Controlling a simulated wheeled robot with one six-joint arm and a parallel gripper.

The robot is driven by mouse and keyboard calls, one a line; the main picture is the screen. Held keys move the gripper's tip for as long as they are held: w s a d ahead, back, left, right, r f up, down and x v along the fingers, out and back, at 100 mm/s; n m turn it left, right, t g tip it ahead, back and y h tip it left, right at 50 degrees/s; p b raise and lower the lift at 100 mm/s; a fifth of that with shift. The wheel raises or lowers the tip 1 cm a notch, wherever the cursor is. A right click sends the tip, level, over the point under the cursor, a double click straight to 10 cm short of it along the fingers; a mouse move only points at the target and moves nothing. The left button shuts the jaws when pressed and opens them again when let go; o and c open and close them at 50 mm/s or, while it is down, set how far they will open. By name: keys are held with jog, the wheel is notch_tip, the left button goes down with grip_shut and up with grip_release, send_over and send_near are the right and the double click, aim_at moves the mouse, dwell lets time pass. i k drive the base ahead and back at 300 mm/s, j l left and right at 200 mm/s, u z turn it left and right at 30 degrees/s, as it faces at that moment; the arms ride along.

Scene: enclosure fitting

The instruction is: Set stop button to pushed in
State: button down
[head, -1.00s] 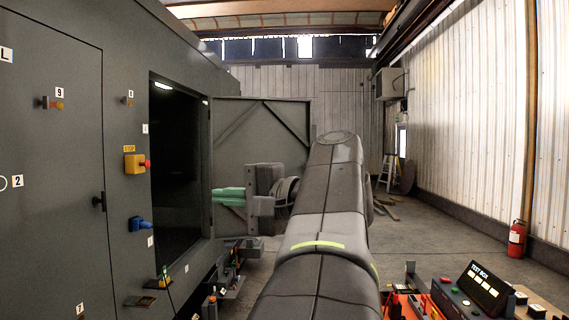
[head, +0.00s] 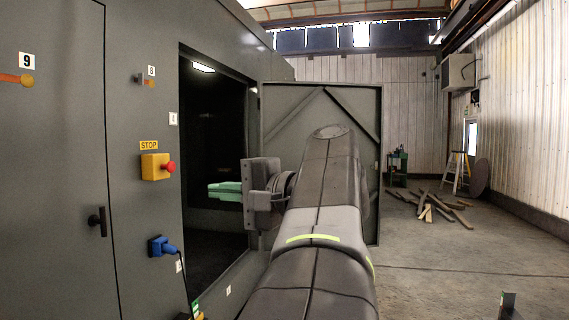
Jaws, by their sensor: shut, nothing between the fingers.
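The stop button is a red mushroom knob (head: 169,168) on a yellow box (head: 153,167) under a yellow STOP label (head: 149,145). It is on the grey enclosure wall, left of the dark doorway. The knob sticks out to the right from the box; I cannot tell whether it is pushed in. My gripper (head: 210,191) has pale green fingers pointing left, shut and empty. It shows against the dark doorway, right of and slightly lower than the knob, with a clear gap between them.
A blue plug connector (head: 161,247) with a cable is below the button. A small switch marked 8 (head: 149,80) is above it. An open enclosure door (head: 362,200) stands behind my arm.

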aim_at(170, 166)
jog(key=i+u, duration=0.35)
jog(key=i, duration=1.15)
